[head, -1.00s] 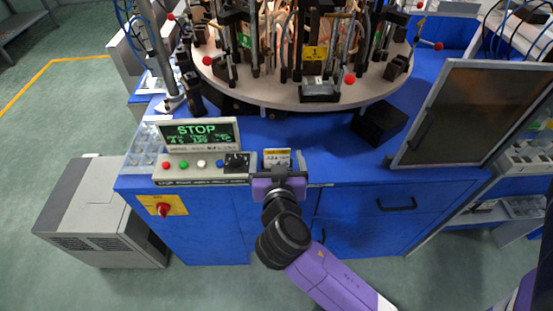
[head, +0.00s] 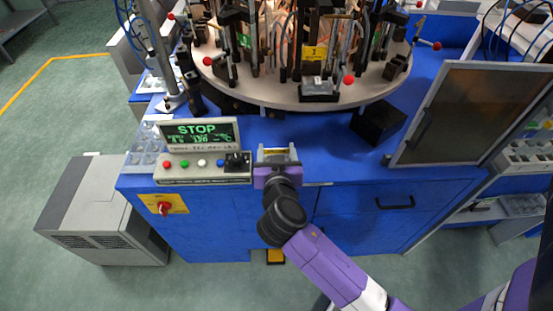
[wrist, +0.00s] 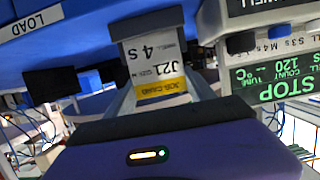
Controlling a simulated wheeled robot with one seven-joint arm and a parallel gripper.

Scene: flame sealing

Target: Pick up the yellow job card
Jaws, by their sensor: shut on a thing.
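The job card (wrist: 155,68) shows upside down in the wrist view, white with dark print and a yellow band reading "JOB CARD". A dark grey piece (wrist: 147,23) lies across its far end; I cannot tell whether it is a holder. My gripper (head: 277,150) is at the front edge of the blue bench top, right of the control box. It is shut on the card, with a pale finger along either side. In the head view the card is small and its print cannot be read.
The control box (head: 203,172) with its green STOP display (head: 200,132) stands close left of my gripper. A round turntable (head: 300,98) with fixtures is behind. A black block (head: 379,123) and a dark framed panel (head: 470,112) are to the right. Bench top shows clear between them.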

